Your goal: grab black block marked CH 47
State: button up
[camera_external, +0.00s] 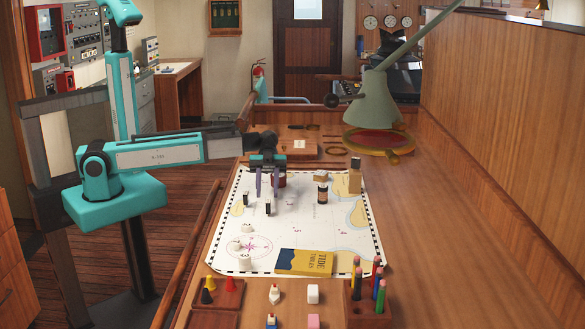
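My gripper (268,190) points down over the upper left part of the chart. Its two fingers are apart, with nothing seen between them. A small dark upright block with a pale face (268,207) stands on the chart just below the fingers. Another small dark block with a pale side (246,199) stands to the left of it. Markings are too small to read, so I cannot tell which piece is CH 47.
The chart (335,235) lies on the wooden table. A yellow and blue tide book (304,262), white round pieces (246,252) and a pencil holder (368,305) are nearer the camera. A tan block (355,176) and a green lamp (378,100) stand at the right and back.

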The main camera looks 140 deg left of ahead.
aim_at(267, 201)
jog(key=shift+p+x, duration=0.45)
jog(key=shift+x, duration=1.7)
jog(key=p+x, duration=0.2)
jog(key=x, duration=0.1)
jog(key=shift+w+a, duration=0.1)
jog(key=shift+a, duration=0.1)
jog(key=shift+p+x, duration=0.4)
jog(key=shift+x, duration=0.8)
jog(key=shift+f, duration=0.15)
jog(key=shift+c, duration=0.2)
grip_shut()
